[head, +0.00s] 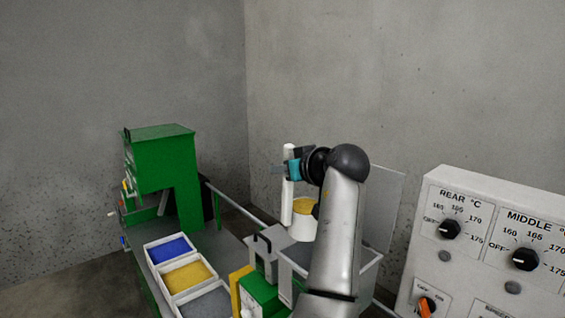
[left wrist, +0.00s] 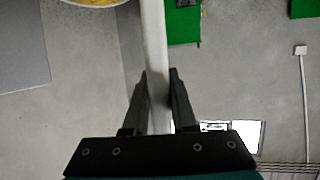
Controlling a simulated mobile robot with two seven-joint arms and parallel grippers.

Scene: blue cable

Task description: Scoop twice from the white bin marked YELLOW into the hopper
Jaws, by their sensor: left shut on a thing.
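A white scoop (head: 288,205) is held with its long handle upright, its cup low and to the right of the handle. Yellow granules (head: 304,207) show in the cup, and its edge also shows at the top of the left wrist view (left wrist: 95,2). My left gripper (head: 288,168) is shut on the handle (left wrist: 156,60). The bin with yellow granules (head: 187,276) is the middle one of three white bins; no marking is readable. The open grey hopper (head: 368,277) is partly hidden behind my left arm; the cup appears just above its far rim. My right gripper is out of view.
The blue-filled bin (head: 170,249) and a grey-looking bin (head: 206,303) flank the yellow one. A tall green machine (head: 163,165) stands at left. A grey upright panel (head: 386,205) is behind my arm. A white control panel (head: 485,250) stands at right.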

